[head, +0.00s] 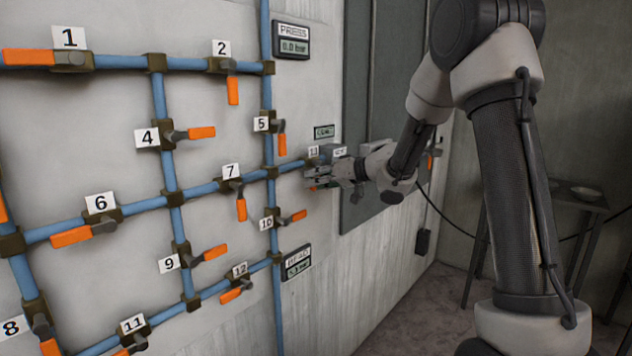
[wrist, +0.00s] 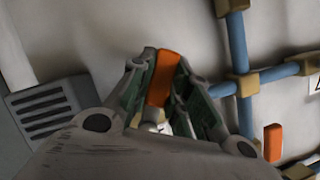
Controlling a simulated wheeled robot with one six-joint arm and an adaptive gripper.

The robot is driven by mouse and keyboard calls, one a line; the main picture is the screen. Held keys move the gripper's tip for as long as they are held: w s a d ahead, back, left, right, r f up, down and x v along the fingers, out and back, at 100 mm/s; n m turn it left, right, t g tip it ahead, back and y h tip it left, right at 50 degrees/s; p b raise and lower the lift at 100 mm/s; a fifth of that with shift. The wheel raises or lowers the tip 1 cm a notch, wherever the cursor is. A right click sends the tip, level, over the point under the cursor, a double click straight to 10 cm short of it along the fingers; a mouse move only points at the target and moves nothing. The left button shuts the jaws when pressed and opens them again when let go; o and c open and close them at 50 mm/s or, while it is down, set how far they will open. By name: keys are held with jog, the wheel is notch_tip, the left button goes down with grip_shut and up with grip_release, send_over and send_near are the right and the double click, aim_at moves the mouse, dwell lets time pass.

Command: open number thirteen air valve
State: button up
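The number thirteen label (head: 313,152) is on the wall at the right end of the pipe grid, just above my gripper (head: 318,178). In the head view my gripper covers most of the valve, and only a bit of orange shows by its fingers. In the wrist view the valve's orange handle (wrist: 164,78) lies between the two fingers of my gripper (wrist: 166,70). Both fingertips appear to touch its sides. The valve body is mostly hidden behind the gripper.
Blue pipes (head: 215,188) with several other numbered orange-handled valves cover the wall to the left. A pressure display (head: 292,40) is above and another display (head: 297,262) below. A grey panel (head: 375,215) stands right of my gripper. A small table (head: 580,200) stands at the far right.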

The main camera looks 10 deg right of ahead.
jog(key=o, duration=0.4)
jog(key=v, duration=1.2)
jog(key=shift+r, duration=0.1)
